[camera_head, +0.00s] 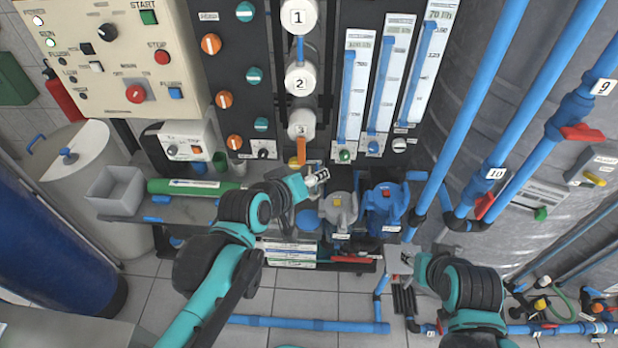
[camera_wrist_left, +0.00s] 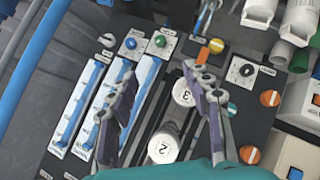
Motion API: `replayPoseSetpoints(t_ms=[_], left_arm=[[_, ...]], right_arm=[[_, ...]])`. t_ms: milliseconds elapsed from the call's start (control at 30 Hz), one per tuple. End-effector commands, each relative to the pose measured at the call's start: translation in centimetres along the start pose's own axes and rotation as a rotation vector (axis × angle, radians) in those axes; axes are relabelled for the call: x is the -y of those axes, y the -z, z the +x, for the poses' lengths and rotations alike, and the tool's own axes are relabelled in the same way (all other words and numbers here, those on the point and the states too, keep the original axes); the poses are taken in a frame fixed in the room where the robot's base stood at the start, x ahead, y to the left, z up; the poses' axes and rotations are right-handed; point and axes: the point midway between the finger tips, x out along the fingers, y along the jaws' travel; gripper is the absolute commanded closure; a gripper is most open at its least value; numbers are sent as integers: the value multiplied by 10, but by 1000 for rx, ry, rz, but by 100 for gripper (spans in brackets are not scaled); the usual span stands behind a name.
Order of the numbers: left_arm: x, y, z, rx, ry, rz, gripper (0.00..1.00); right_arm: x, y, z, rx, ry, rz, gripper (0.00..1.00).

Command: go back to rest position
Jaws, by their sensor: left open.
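My left gripper (camera_head: 318,178) is in front of the lower part of the black panel, just below the white cap marked 3 (camera_head: 301,124) and the orange handle (camera_head: 302,151). In the left wrist view its two fingers (camera_wrist_left: 158,78) are spread apart with nothing between them. The panel with the caps marked 2 (camera_wrist_left: 163,149) and 3 (camera_wrist_left: 184,93) shows beyond them. My right gripper (camera_head: 402,260) is at the lower right, near the blue pipes. It is small and partly hidden by its wrist, so its jaws cannot be made out.
Two pumps, one grey (camera_head: 338,210) and one blue (camera_head: 384,207), stand close to the right of my left gripper. Blue pipes (camera_head: 480,100) run near my right arm. A grey bin (camera_head: 115,188) and a green cylinder (camera_head: 185,187) lie to the left. Tiled floor (camera_head: 290,300) shows between the arms.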

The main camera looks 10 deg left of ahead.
Motion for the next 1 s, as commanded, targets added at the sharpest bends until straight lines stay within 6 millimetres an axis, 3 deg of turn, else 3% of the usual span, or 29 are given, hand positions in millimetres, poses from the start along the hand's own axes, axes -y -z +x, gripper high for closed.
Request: replayPoseSetpoints(t_ms=[267, 367, 500, 600, 700, 1000], left_arm=[[3, -2, -2, 4, 8, 11, 50], [26, -14, -14, 36, 71, 102, 50], [81, -44, -46, 133, 220, 315, 50], [112, -61, -64, 199, 302, 425, 50], [127, -68, -74, 237, 343, 482, 50], [130, -69, -76, 245, 351, 494, 50]], right_arm=[[0, 0, 0, 0, 0, 0, 60], [0, 0, 0, 0, 0, 0, 60], [0, 0, 0, 0, 0, 0, 60], [0, 0, 0, 0, 0, 0, 60], [0, 0, 0, 0, 0, 0, 60], [0, 0, 0, 0, 0, 0, 60]])
